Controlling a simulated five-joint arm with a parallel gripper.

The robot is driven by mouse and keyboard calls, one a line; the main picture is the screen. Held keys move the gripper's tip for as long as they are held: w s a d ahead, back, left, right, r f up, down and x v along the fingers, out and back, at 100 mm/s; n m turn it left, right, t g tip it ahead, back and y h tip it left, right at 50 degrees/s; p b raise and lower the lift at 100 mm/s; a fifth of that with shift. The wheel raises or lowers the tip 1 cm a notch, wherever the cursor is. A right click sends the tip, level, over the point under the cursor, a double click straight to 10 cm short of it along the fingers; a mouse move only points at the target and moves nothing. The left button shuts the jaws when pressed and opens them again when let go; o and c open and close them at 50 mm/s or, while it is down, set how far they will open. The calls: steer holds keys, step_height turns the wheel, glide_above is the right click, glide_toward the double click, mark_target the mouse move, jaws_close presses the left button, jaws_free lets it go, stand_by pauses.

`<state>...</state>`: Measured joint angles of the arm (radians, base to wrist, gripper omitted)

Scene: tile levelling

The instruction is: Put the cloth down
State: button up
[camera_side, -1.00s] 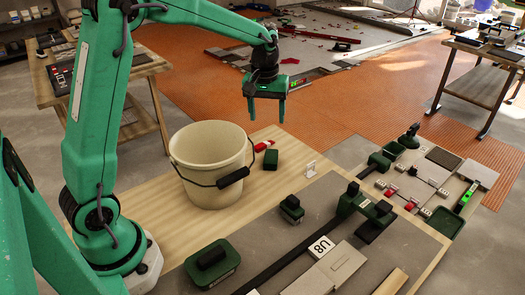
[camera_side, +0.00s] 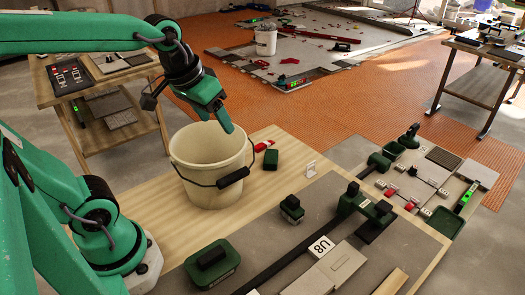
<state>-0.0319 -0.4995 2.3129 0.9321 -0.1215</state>
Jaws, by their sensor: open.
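My gripper (camera_side: 214,118) is open and sits above the cream bucket (camera_side: 207,167), tilted with its fingers pointing down and to the right. No cloth shows between the fingers, and I cannot make out a cloth anywhere in view. The bucket stands upright on the wooden bench, with its black-gripped handle (camera_side: 233,177) hanging at its front. The inside of the bucket is partly visible, and I see no cloth in it.
A dark green block (camera_side: 271,159) and a small red-and-white item (camera_side: 264,145) lie right of the bucket. A side table (camera_side: 90,85) stands behind at left.

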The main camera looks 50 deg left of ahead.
steer(key=shift+m+t, duration=0.5)
steer(key=shift+m, duration=0.4)
steer(key=shift+s+d+f, duration=0.15)
steer(key=shift+s+f, duration=0.1)
steer(key=shift+s, duration=0.65)
steer(key=shift+s+d+f, duration=0.15)
steer(key=shift+s+f, duration=0.1)
steer(key=shift+s, duration=0.6)
steer(key=shift+s+d+f, duration=0.15)
steer(key=shift+s+f, duration=0.1)
steer(key=shift+s, duration=0.65)
